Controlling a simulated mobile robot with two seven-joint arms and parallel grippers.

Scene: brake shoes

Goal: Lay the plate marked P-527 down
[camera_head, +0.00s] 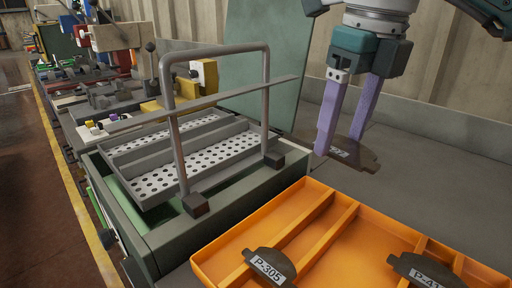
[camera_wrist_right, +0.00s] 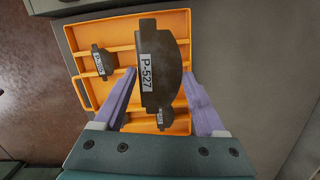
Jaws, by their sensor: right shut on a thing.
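The plate marked P-527 (camera_wrist_right: 158,68) is a dark, brown-grey brake plate with a white label, readable in the right wrist view. My right gripper (camera_wrist_right: 160,78) is shut on it, a purple finger on either side. In the head view the plate (camera_head: 354,154) hangs tilted at the tips of my right gripper (camera_head: 340,143), above the grey bench and behind the orange tray (camera_head: 301,198). Its label there is too small to read surely. The orange tray also shows below the plate in the right wrist view (camera_wrist_right: 180,22). My left gripper is not in view.
In the tray lie a plate marked P-305 (camera_head: 270,266) and one whose label starts P-41 (camera_head: 425,271). A metal-handled rack with perforated trays (camera_head: 213,150) stands left of the tray. A green panel (camera_head: 262,62) leans behind. Bare bench (camera_head: 420,190) lies behind the tray.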

